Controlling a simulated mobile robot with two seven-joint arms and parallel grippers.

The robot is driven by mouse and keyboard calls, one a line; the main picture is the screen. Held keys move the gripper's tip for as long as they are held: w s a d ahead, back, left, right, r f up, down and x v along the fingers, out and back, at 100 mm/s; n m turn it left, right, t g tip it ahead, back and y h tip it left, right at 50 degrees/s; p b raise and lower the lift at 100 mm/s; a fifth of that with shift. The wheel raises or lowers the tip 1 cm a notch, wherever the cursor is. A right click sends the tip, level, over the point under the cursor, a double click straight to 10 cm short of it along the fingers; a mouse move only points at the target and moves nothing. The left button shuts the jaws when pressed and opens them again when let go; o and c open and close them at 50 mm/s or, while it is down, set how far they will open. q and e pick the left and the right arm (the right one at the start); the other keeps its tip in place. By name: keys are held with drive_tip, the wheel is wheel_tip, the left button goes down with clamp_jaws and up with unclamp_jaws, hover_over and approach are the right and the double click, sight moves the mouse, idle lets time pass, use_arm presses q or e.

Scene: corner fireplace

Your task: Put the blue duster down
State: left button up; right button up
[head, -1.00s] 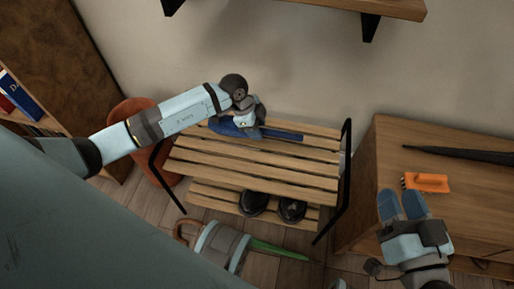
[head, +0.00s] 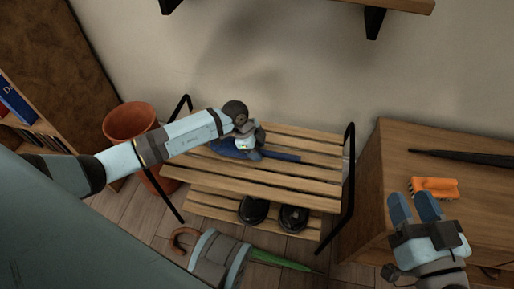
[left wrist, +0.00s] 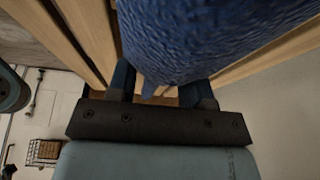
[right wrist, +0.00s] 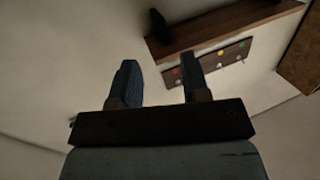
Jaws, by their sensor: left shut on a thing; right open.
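The blue duster (head: 231,148) lies along the top slats of the wooden bench (head: 240,178), its blue handle (head: 283,156) pointing right. My left gripper (head: 252,152) is at the duster, shut on it, and partly hides its middle. In the left wrist view the duster's textured blue body (left wrist: 205,38) fills the top, between the fingers (left wrist: 160,90), with bench slats close behind. I cannot tell whether its whole length touches the slats. My right gripper (head: 415,208) is open and empty beside the wooden cabinet; its spread fingers show in the right wrist view (right wrist: 158,85).
An orange brush (head: 434,188) and a dark umbrella (head: 470,158) lie on the cabinet (head: 400,150). Dark shoes (head: 293,217) sit on the lower rack. A terracotta pot (head: 131,121) stands left of the bench. A green umbrella (head: 283,262) lies on the floor. The right-hand slats are clear.

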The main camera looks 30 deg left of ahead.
use_arm(q)
drive_tip(key=o, duration=0.9)
drive_tip(key=shift+c, duration=0.2)
use_arm(e)
drive_tip(key=shift+s+f, duration=0.2)
drive_tip(key=shift+f, duration=0.05)
drive_tip(key=shift+f, duration=0.1)
use_arm(q)
drive_tip(key=shift+r, duration=0.35)
drive_tip(key=p+v, duration=0.4)
drive_tip(key=v, duration=0.2)
drive_tip(key=shift+a+r, duration=0.15)
drive_tip(key=shift+r, duration=0.2)
drive_tip(key=shift+p+v, duration=0.95)
drive_tip(key=shift+v, duration=1.45)
use_arm(e)
drive_tip(key=r, duration=0.2)
drive_tip(key=r+m, duration=0.1)
drive_tip(key=s+r+m+t, duration=0.1)
drive_tip(key=r, duration=0.1)
drive_tip(key=shift+a+r, duration=0.2)
drive_tip(key=shift+r, duration=0.1)
